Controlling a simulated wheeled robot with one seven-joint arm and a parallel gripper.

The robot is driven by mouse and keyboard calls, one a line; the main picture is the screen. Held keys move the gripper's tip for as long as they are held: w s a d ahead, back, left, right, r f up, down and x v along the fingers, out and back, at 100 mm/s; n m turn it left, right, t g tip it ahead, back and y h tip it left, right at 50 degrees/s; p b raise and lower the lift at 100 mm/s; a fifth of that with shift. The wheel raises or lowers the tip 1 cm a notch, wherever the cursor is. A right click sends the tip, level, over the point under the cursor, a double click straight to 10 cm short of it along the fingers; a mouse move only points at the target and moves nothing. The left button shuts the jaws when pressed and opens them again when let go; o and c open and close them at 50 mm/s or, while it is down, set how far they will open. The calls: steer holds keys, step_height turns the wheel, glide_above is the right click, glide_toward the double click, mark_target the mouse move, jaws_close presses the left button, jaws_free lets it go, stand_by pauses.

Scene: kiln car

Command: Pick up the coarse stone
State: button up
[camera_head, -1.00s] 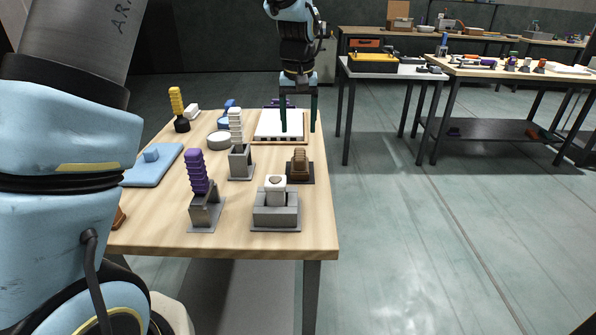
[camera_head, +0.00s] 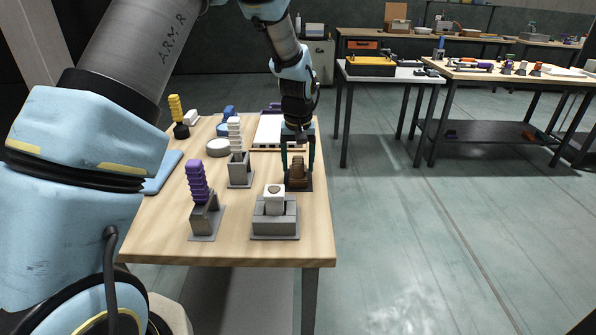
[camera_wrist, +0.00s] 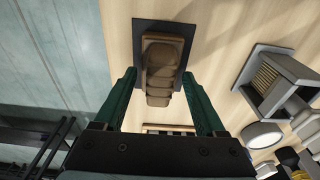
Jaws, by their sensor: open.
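A brown ribbed piece (camera_head: 298,172) stands in a dark holder on the near table's right side; no label shows whether it is the coarse stone. My gripper (camera_head: 298,168) is open and points down, its dark green fingers on either side of this piece. In the wrist view, the brown piece (camera_wrist: 161,58) lies between and a little beyond the open fingertips (camera_wrist: 159,74), with a gap on both sides. Other upright pieces are a purple ribbed one (camera_head: 197,181), a white ribbed one (camera_head: 235,136) and a white block (camera_head: 274,196), each in a grey holder.
The grey holder (camera_head: 275,220) of the white block stands just in front of the brown piece. A white tray (camera_head: 268,131) lies behind my gripper. The wooden table (camera_head: 262,254) ends close to the right.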

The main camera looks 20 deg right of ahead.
steer(key=shift+c, duration=0.3)
jaws_close()
stand_by(0.4)
